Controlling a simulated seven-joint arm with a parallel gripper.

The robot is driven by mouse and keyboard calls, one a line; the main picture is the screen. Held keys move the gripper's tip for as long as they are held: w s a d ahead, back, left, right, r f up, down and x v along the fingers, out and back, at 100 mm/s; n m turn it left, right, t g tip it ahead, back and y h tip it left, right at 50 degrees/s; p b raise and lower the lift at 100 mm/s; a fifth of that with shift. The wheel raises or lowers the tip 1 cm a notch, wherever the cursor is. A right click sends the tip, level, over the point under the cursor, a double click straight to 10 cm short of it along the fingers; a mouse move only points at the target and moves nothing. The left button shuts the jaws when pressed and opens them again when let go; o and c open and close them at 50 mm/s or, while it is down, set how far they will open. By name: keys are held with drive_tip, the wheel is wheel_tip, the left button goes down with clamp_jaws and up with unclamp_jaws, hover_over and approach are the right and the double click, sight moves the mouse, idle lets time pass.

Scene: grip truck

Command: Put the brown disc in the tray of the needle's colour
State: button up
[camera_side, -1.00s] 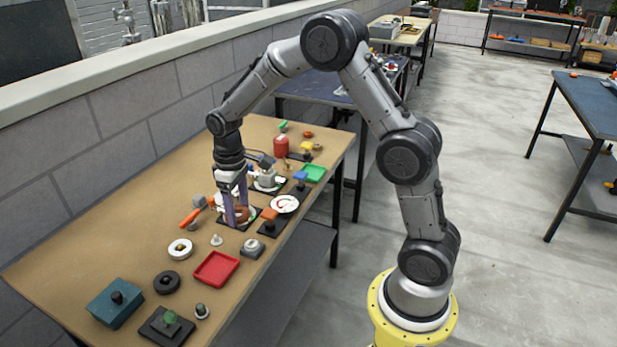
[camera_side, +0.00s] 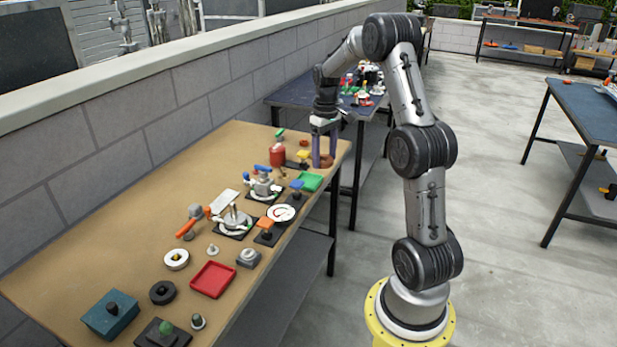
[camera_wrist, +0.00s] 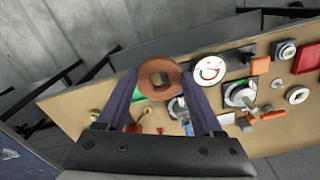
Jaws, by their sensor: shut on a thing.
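My gripper (camera_side: 323,160) is shut on the brown disc (camera_side: 322,162), near the far right end of the bench. The disc also shows between the fingers in the wrist view (camera_wrist: 150,90), with a square hole in its middle. The green tray (camera_side: 308,182) is just nearer than the gripper and is partly hidden behind the disc in the wrist view. The red tray (camera_side: 213,279) is at the near part of the bench. The white dial (camera_side: 281,213) has red and green marks on its face; its needle's colour is too small to tell.
A red canister (camera_side: 277,155) stands left of the gripper. Valve fittings (camera_side: 234,220), a hammer-like orange tool (camera_side: 190,225), rings and knobs (camera_side: 176,259) crowd the middle. A teal box (camera_side: 110,315) is at the near left. The bench's left side is clear.

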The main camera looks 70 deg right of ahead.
drive_tip(key=w+d+f, duration=0.3)
drive_tip(key=w+d, duration=0.2)
approach(309, 184)
drive_tip(key=shift+s+a+f, duration=0.2)
drive_tip(key=shift+s+a, duration=0.05)
drive_tip(key=shift+s, duration=0.05)
drive_tip(key=shift+w+d+f, duration=0.35)
drive_tip(key=shift+f, duration=1.75)
drive_tip(key=shift+f, duration=0.65)
drive_tip(key=o, duration=1.2)
drive_tip(key=shift+o, duration=0.6)
drive_tip(key=shift+f, duration=0.1)
drive_tip(key=shift+a, duration=0.1)
